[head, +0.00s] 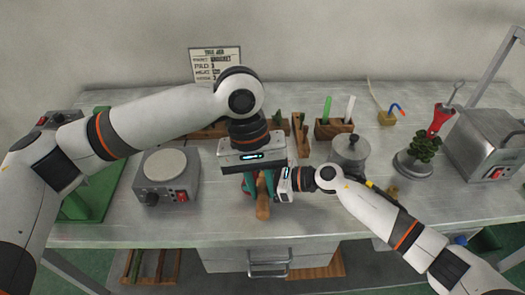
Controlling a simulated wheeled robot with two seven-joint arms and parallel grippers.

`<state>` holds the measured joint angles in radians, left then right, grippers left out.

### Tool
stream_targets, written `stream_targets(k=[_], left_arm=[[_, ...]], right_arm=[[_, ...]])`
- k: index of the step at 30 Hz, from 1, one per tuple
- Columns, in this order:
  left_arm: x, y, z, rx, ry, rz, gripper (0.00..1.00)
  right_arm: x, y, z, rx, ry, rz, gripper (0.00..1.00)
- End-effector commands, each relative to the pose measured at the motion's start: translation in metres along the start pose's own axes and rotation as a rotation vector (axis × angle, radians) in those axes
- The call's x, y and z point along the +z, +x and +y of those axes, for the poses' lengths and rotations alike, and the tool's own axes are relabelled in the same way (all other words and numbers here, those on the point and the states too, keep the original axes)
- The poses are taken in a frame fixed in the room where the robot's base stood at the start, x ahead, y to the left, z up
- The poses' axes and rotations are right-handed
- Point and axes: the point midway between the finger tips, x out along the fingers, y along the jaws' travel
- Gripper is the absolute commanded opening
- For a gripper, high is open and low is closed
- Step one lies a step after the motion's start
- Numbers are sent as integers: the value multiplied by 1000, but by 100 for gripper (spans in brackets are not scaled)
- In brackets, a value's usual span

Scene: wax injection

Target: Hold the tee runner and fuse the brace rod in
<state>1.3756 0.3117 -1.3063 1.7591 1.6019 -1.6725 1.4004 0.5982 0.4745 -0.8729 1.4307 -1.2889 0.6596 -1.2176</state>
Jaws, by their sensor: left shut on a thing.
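My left gripper (259,190) points down over the middle of the bench, with teal fingers under its grey body. It is shut on a piece mostly hidden by the fingers, which I take to be the tee runner. An orange-brown rounded piece (263,208) shows just below and between the fingers; I cannot tell whether it is part of what is held. My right gripper (283,184) comes in from the right, close beside the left fingers. Its fingertips and anything between them are too small and hidden to tell. I cannot make out the brace rod.
A hot plate (166,178) stands left, beside a green tray (97,190). A wooden holder (333,130) with green and white sticks, a metal pot (350,152), a stand with a green wax tree (420,155) and a grey machine (487,145) stand right. The bench front is mostly clear.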

Motion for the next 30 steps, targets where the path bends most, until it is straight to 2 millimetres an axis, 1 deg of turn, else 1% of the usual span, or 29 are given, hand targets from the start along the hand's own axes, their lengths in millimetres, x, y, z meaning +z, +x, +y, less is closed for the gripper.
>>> stream_targets(k=[30], left_arm=[[9,0,0,0,0,0,0]], right_arm=[[2,0,-1,-2,1,-3,33]])
